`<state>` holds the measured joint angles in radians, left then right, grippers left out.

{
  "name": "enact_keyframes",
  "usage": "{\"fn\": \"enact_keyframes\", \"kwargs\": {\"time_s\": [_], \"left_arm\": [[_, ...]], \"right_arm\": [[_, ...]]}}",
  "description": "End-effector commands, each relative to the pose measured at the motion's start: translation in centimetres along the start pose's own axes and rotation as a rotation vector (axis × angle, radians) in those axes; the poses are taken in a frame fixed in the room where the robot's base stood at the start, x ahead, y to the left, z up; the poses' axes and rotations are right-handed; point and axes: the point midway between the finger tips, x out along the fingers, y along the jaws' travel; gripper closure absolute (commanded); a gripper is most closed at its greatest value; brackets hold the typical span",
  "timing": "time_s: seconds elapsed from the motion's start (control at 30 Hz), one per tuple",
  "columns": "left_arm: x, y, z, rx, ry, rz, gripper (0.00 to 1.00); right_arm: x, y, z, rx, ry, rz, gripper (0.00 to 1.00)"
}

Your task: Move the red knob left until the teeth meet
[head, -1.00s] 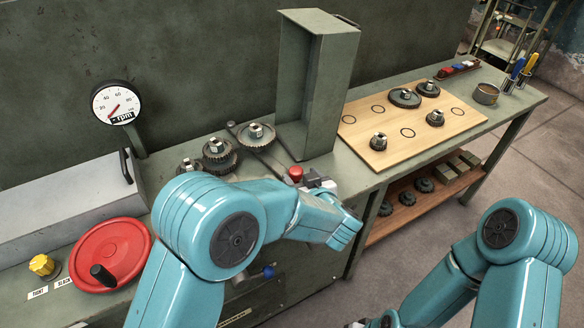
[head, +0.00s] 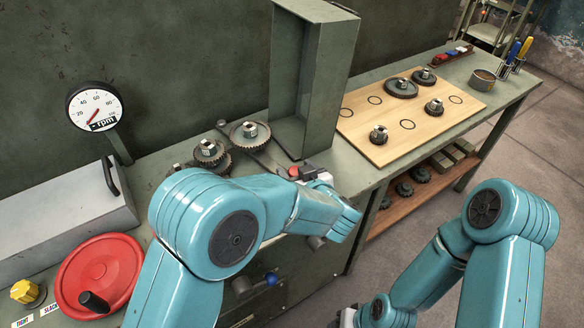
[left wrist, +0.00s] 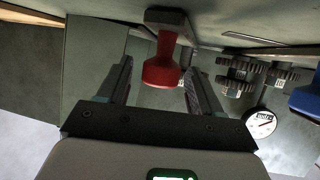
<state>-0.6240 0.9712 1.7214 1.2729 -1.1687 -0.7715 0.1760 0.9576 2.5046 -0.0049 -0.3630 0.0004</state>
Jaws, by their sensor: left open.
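The red knob (head: 293,171) stands at the bench's front edge, below the tall grey cover and partly hidden by my left gripper. In the left wrist view the knob (left wrist: 161,62) shows between the two open fingers, with clear gaps on both sides. My left gripper (head: 308,173) is open around it and not closed on it. Toothed gears, a larger one (head: 249,134) and a smaller one (head: 210,153), sit on the bench left of the knob; I cannot tell whether their teeth touch. Of my right arm, only links and a piece near the bottom edge show.
A dial gauge (head: 95,107) reads low at the left. A red handwheel (head: 98,272) and yellow knob (head: 27,291) are at the lower left. A wooden board (head: 380,145) with gears lies right of the tall cover (head: 310,75). A shelf with gears is below.

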Motion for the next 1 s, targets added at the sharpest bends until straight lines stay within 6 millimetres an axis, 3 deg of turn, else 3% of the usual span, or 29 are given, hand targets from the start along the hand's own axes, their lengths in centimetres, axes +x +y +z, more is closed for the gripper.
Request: {"fn": "enact_keyframes", "kwargs": {"time_s": [0.5, 0.53, 0.7, 0.73, 0.87, 1.0], "left_arm": [[-0.4, 0.2, 0.4, 0.000, 0.000, 0.000, 0.35], [-0.4, 0.2, 0.4, 0.000, 0.000, 0.000, 0.38], [-0.3, 0.2, 0.3, 0.000, 0.000, 0.000, 0.93], [-0.3, 0.2, 0.3, 0.000, 0.000, 0.000, 1.00], [-0.3, 0.0, 0.3, 0.002, 0.000, 0.004, 1.00], [-0.6, -1.6, 0.4, 0.021, 0.002, 0.043, 1.00]], "right_arm": [[0.2, 0.1, 0.0, 0.000, 0.000, 0.000, 0.57], [0.2, 0.1, 0.0, 0.000, 0.000, 0.000, 0.57], [0.2, 0.1, 0.0, 0.000, 0.000, 0.000, 0.57], [0.2, 0.1, 0.0, 0.000, 0.000, 0.000, 0.57], [0.2, 0.1, 0.0, 0.000, 0.000, 0.000, 0.57], [0.4, 0.2, 0.0, 0.000, 0.000, 0.000, 0.57]]}}
